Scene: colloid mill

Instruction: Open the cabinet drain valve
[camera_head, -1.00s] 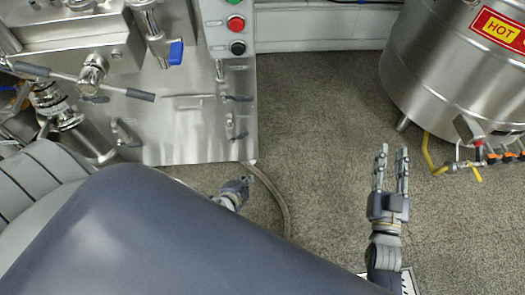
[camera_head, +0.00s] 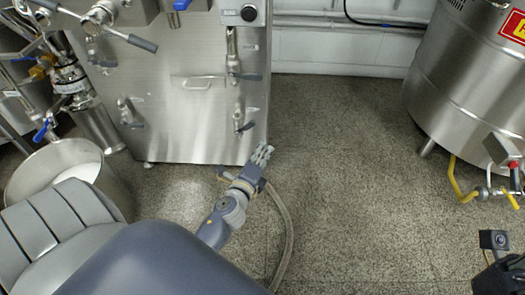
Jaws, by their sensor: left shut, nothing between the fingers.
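The steel cabinet (camera_head: 190,135) stands at the upper left. I cannot tell which is the drain valve. My left gripper (camera_head: 262,155) is shut and empty, by the cabinet's lower right corner, apart from the lower right valve in the picture. My right arm shows at the lower right edge (camera_head: 500,268); its finger state is unclear.
A hose (camera_head: 287,230) curves over the floor beside my left arm. A white-lined bucket (camera_head: 115,190) stands at the left. A round steel tank (camera_head: 455,95) with a yellow pipe is at the right. The speckled floor (camera_head: 350,170) between is clear.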

